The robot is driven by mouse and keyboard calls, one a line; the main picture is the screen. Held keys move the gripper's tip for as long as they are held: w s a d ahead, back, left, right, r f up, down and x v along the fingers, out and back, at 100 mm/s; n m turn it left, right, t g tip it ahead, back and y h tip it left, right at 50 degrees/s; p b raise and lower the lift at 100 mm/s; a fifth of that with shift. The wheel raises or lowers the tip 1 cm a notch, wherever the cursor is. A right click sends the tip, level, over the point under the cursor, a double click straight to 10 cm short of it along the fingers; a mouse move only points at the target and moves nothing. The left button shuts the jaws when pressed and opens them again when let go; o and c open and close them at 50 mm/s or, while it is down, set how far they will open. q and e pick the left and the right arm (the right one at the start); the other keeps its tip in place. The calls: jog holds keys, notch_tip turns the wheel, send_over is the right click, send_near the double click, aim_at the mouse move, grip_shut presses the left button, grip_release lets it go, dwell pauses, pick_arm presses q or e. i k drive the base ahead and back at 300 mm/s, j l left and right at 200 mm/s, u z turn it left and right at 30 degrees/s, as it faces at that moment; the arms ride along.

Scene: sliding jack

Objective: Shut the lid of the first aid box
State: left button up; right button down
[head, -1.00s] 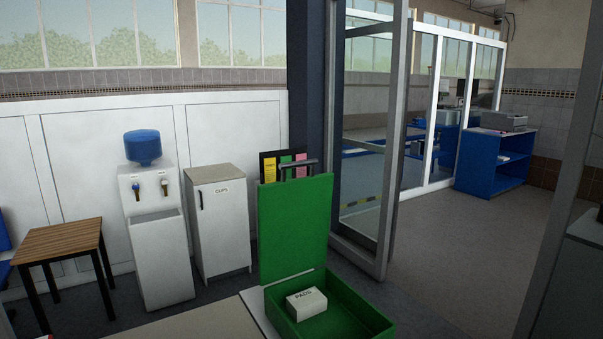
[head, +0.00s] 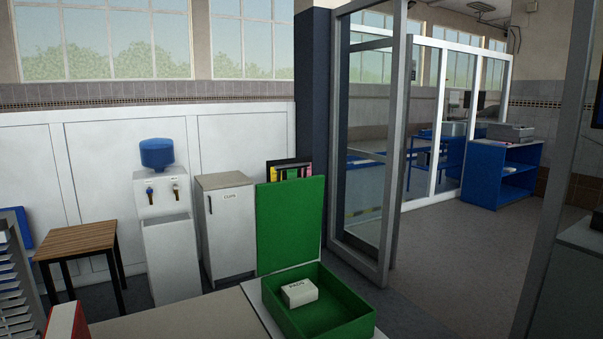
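The green first aid box (head: 338,318) sits on the right part of the table in the head view. Its green lid (head: 290,222) stands upright at the back, so the box is open. A white box of pads (head: 299,292) lies inside it. Neither of my grippers shows in the view.
The pale table top (head: 190,322) is clear left of the box. A red and white object (head: 68,322) stands at the lower left. A water dispenser (head: 165,220), a grey cabinet (head: 228,228) and a small wooden table (head: 77,241) stand behind. A glass door frame (head: 390,150) is at right.

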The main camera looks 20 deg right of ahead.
aim_at(289, 212)
jog(key=u, duration=0.35)
jog(key=k+u, duration=0.15)
jog(key=u, duration=0.25)
jog(key=k+u, duration=0.1)
jog(key=u, duration=0.25)
jog(key=l+u, duration=0.1)
jog(key=l, duration=1.1)
jog(key=k+l, duration=0.15)
jog(key=l, duration=1.1)
jog(key=i+u, duration=0.05)
